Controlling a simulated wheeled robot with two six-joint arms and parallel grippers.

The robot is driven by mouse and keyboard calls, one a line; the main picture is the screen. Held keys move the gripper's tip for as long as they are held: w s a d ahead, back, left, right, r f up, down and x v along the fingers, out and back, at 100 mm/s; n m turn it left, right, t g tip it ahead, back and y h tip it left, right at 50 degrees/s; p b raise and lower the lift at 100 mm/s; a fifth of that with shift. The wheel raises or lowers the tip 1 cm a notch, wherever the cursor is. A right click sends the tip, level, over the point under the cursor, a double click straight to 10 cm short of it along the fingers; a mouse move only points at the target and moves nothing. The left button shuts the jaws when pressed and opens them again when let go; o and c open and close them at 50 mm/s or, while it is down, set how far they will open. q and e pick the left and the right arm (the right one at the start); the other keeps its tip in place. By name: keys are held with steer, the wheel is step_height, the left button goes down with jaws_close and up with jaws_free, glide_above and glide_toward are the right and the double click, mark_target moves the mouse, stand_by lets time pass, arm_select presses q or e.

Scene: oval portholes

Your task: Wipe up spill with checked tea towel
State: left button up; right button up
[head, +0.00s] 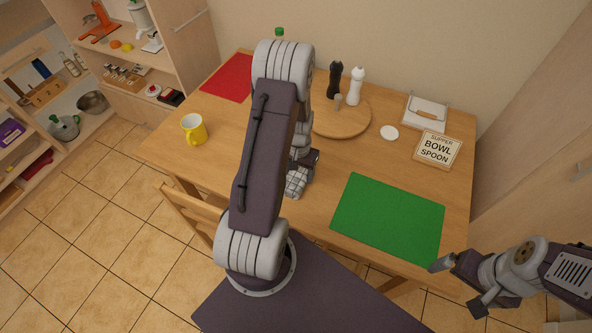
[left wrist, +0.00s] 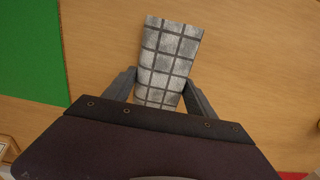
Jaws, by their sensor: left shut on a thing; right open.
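The checked tea towel (head: 296,184), grey-white with dark lines, is at the wooden table (head: 232,122) in the middle of the head view. In the left wrist view the towel (left wrist: 170,50) stands out between the two fingers of my left gripper (left wrist: 160,88), which is shut on it. My left arm covers much of the table's middle in the head view and partly hides this gripper (head: 303,165). My right gripper (head: 457,288) is open and empty, off the table's front right edge. No spill can be made out in either view; my left arm may hide it.
A green mat (head: 388,217) lies right of the towel, a red mat (head: 229,77) at back left. A yellow mug (head: 194,129) stands at left. A round board (head: 342,122) with dark and white mills, a napkin holder (head: 425,112) and a sign (head: 437,149) are behind.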

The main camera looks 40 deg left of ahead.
arm_select(q)
steer(key=a+r+p, duration=0.5)
steer(key=r+p, duration=0.3)
steer(key=r, duration=0.1)
stand_by(0.3)
